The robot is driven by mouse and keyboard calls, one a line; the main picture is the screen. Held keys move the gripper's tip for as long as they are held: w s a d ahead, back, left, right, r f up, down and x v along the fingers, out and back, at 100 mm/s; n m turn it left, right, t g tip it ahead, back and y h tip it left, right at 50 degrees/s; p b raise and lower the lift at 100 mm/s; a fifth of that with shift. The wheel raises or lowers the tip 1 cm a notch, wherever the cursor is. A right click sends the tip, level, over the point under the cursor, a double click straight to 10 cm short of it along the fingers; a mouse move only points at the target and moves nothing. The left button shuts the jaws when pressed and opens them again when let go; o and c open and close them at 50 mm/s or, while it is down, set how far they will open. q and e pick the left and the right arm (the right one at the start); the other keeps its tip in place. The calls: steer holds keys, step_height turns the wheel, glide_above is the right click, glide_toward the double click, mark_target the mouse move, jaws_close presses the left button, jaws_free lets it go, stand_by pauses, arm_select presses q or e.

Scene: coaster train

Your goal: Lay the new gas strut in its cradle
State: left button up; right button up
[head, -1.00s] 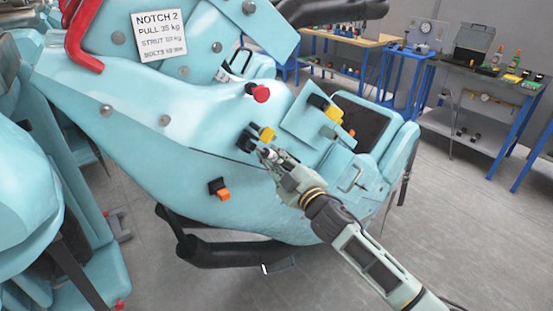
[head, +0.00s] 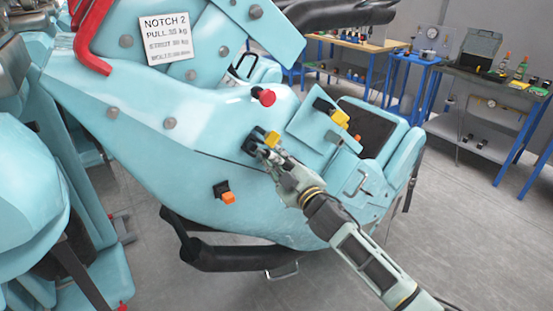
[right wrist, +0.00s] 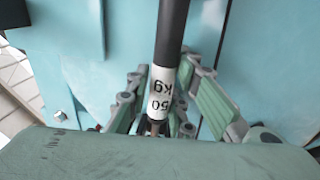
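The gas strut (right wrist: 172,40) shows in the right wrist view as a black tube with a white "50 kg" label and a thin rod end. My right gripper (right wrist: 164,75) has a finger on each side of the label, seemingly closed against it. In the head view the right gripper (head: 268,155) is at the pale blue car's side, just below a black-and-yellow fitting (head: 271,138); the strut cannot be made out there. I cannot tell which part is the cradle. My left gripper is not in view.
A "NOTCH 2" sign (head: 170,39) is on the car above. A red knob (head: 266,97), an orange fitting (head: 228,198) and a yellow fitting (head: 339,118) stick out around the gripper. Benches (head: 490,85) stand behind. The floor at right is clear.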

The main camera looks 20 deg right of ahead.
steer(key=o, duration=0.3)
steer(key=shift+s, duration=0.1)
steer(key=shift+o, duration=0.2)
steer(key=shift+a+f, duration=0.1)
steer(key=shift+s+f, duration=0.1)
steer(key=shift+s, duration=0.2)
steer(key=r+v, duration=0.1)
steer(key=v, duration=1)
steer(key=shift+s+f, duration=0.2)
steer(key=shift+f, duration=0.2)
steer(key=shift+c, duration=0.3)
